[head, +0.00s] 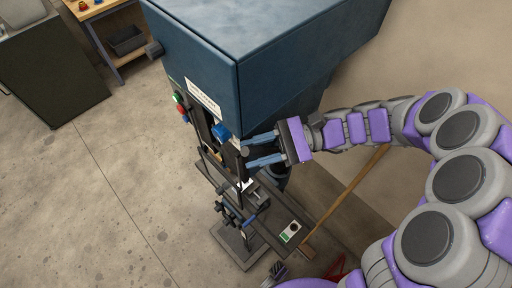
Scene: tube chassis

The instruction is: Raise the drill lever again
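The drill press has a large blue housing (240,45) that fills the top middle of the head view. My gripper (247,152) is at the front right of the drill, below the housing. Its two blue fingers point left and stand apart, with a visible gap between them. A small grey knob, apparently the end of the drill lever (244,149), shows at the fingertips. I cannot tell whether the fingers touch it. A blue cap (221,133) sits just left of the fingers. Most of the lever is hidden or too small to make out.
Green and red buttons (179,104) are on the drill's front. The drill table with a clamp (236,212) is below, and a small control box (290,232) stands at its right. A workbench (110,20) and a dark cabinet (50,70) are at upper left. The floor at left is clear.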

